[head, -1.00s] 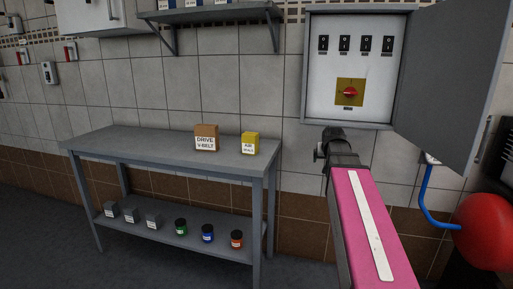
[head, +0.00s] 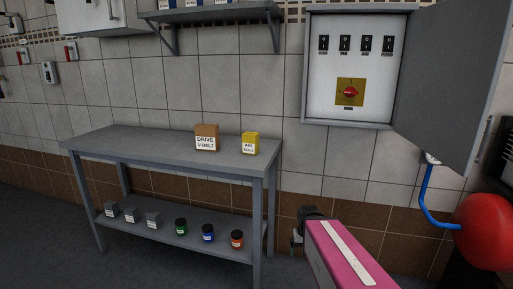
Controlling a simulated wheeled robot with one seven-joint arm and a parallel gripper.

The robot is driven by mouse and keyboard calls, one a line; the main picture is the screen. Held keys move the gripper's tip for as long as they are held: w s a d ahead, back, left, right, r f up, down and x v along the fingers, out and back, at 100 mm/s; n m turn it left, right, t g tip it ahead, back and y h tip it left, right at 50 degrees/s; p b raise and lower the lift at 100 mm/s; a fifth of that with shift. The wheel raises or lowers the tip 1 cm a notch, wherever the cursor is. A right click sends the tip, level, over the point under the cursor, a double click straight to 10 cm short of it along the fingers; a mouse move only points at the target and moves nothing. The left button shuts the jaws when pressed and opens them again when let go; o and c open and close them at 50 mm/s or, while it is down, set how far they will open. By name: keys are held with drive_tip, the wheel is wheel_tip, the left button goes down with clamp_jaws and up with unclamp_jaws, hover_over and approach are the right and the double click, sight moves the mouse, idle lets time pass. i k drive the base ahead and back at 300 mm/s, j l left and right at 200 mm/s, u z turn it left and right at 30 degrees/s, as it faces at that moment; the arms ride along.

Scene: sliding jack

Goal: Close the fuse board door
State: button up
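The fuse board (head: 349,66) is a grey box on the tiled wall, upper right, with several black switches and a red rotary knob (head: 350,92) on a yellow plate inside. Its grey door (head: 445,85) stands wide open, hinged on the right side and swung out to the right. My gripper (head: 297,243) is at the dark end of my pink arm, below the fuse board and clear of the door. Its fingers are small and mostly hidden, so I cannot tell whether they are open or shut.
A grey workbench (head: 165,145) stands at left, bearing a brown box (head: 207,138) and a yellow box (head: 250,143); small boxes and jars sit on its lower shelf. A red round tank (head: 484,230) with a blue hose (head: 424,200) is at lower right. A wall shelf (head: 210,13) hangs above.

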sight(457, 49)
drive_tip(key=l+u, duration=0.1)
drive_tip(key=l, duration=0.35)
drive_tip(key=k+l, duration=0.15)
drive_tip(key=l, duration=0.35)
drive_tip(key=l+u, duration=0.15)
drive_tip(key=l, duration=0.3)
drive_tip(key=k+l, duration=0.15)
drive_tip(key=l, duration=0.3)
drive_tip(key=k+l+u, duration=0.15)
drive_tip(key=l, duration=0.8)
drive_tip(key=k+u, duration=0.05)
